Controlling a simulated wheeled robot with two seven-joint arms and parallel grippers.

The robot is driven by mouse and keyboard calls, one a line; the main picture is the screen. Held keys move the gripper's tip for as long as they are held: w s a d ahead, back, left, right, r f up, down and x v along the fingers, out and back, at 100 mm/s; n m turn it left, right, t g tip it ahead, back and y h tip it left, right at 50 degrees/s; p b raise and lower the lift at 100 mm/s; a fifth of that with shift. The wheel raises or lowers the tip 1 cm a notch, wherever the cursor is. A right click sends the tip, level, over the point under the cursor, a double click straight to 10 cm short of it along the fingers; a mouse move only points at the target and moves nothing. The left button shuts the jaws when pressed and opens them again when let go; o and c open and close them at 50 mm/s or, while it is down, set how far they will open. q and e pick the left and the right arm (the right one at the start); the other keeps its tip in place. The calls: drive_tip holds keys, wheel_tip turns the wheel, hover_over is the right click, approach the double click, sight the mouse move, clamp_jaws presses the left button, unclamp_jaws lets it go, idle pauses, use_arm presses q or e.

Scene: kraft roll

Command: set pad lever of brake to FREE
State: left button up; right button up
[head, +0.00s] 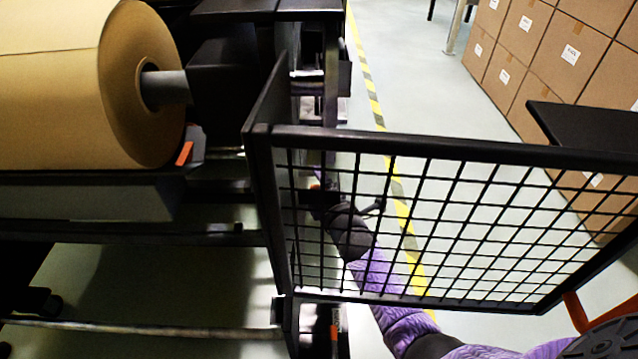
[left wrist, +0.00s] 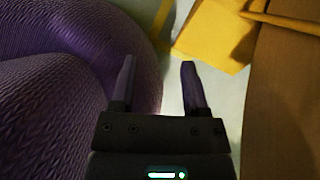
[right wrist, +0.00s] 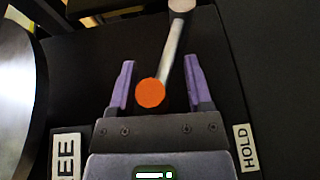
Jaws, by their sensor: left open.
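The brake's pad lever (right wrist: 172,50) shows in the right wrist view as a grey rod with an orange knob (right wrist: 150,93). The knob lies between the two fingers of my right gripper (right wrist: 158,85), with gaps on both sides, so the gripper is open around it. The FREE label (right wrist: 66,158), partly cut off, is at lower left. The HOLD label (right wrist: 245,147) is at lower right. The knob sits between these labels. In the head view my right gripper (head: 318,192) is behind the mesh guard. My left gripper (left wrist: 159,65) is open and empty.
A black-framed mesh guard (head: 400,147) stands in front of my right arm. A large kraft roll (head: 60,80) lies on the machine at left. Stacked cartons (head: 560,60) stand at upper right. A yellow object (left wrist: 215,40) is beyond the left gripper. Floor shows beyond the guard.

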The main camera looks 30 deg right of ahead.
drive_tip(key=shift+f, duration=0.1)
use_arm(q)
drive_tip(key=shift+t, duration=0.3)
drive_tip(key=p+v, duration=0.4)
drive_tip(key=p, duration=0.1)
drive_tip(key=shift+w+a+r, duration=0.1)
drive_tip(key=shift+w+r, duration=0.05)
drive_tip(key=shift+w, duration=0.25)
use_arm(e)
drive_tip(key=s+a, duration=0.1)
drive_tip(key=s, duration=0.9)
drive_tip(key=shift+a+r, duration=0.3)
drive_tip(key=shift+c, duration=0.2)
